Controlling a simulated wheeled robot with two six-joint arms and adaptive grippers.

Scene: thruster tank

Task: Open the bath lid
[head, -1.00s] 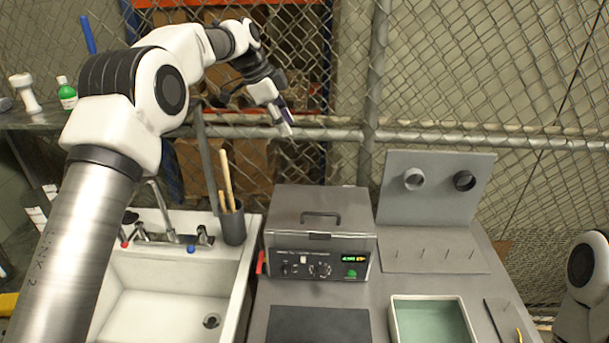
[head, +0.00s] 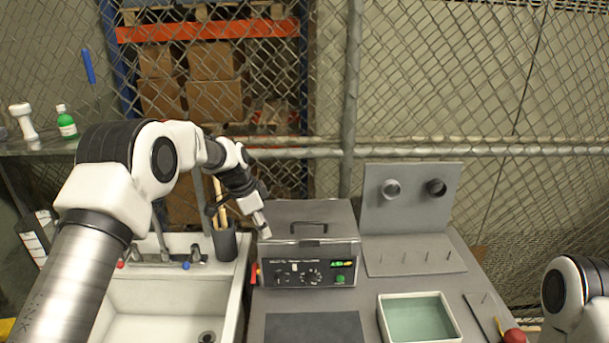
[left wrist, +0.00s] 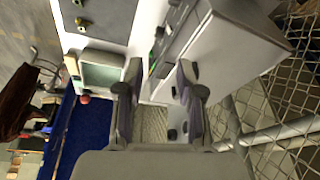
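The grey bath (head: 335,271) stands on the bench in the head view, with dials, a green display and a green button on its front panel. Its lid (head: 322,216) is closed flat on top, with a dark handle (head: 308,225) in the middle. My left gripper (head: 264,229) is at the lid's left side near the front corner; whether it touches cannot be told. In the left wrist view, my left gripper (left wrist: 158,85) has its two fingers spread with nothing between them, and the bath's side (left wrist: 228,50) is beyond. My right arm shows at the right edge; its gripper is outside the view.
A sink (head: 165,300) lies left of the bath, with a cup of wooden sticks (head: 224,244) between. A pegboard stand (head: 410,200) is to the right. A tray of green liquid (head: 380,322) and a red ball (head: 515,336) are in front right. Fence stands behind.

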